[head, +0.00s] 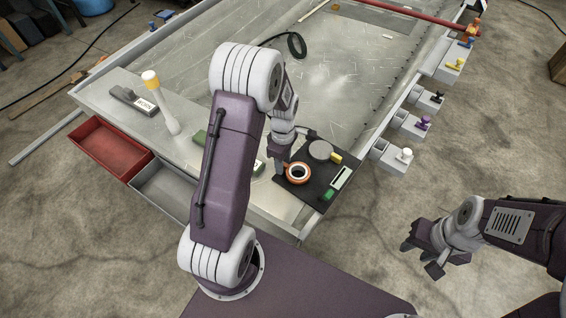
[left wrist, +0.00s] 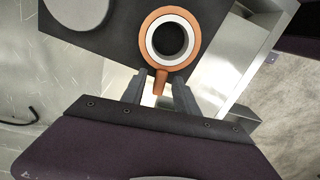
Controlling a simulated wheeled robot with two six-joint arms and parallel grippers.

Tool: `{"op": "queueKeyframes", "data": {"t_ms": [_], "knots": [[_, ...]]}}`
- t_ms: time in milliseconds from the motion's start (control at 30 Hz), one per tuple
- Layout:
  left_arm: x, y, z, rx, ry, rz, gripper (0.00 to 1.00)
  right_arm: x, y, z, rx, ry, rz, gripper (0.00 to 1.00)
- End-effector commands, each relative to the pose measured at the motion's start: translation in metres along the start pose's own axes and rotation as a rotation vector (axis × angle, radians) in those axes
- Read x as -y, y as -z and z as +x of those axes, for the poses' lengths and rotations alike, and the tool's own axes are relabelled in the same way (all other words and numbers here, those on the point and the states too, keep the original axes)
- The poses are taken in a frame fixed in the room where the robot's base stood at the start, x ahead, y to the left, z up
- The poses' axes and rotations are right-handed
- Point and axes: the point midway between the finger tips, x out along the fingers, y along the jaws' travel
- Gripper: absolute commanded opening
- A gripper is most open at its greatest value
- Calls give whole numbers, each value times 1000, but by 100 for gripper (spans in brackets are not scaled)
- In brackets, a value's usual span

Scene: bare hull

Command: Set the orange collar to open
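The orange collar (head: 298,173) is a ring with a white inner ring and a dark centre. It sits on a dark panel (head: 318,199) at the near corner of the metal table. In the left wrist view the collar (left wrist: 172,38) has a short orange tab (left wrist: 160,82) pointing toward my gripper. My left gripper (left wrist: 160,80) is open, with one finger on each side of the tab; I cannot tell whether either touches it. In the head view my arm partly hides that gripper. My right gripper (head: 428,258) hangs over the floor at the right, its fingers apart.
The panel also holds a grey disc (head: 321,150), a yellow block (head: 336,158) and a green-ended slot (head: 340,180). Red (head: 108,148) and grey (head: 163,188) trays are at the near edge. Coloured knobs line the right side.

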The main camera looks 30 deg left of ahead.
Motion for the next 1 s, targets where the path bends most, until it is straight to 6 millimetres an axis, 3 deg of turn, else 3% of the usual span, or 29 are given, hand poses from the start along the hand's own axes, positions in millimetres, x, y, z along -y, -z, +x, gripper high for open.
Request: {"op": "queueKeyframes", "data": {"t_ms": [133,267,1000], "knots": [[0,0,-1,0,0,0,36,0,0,0,0,0,0,36],[0,0,-1,0,0,0,0,0,0,0,0,0,0,36],[0,0,-1,0,0,0,0,0,0,0,0,0,0,36]]}}
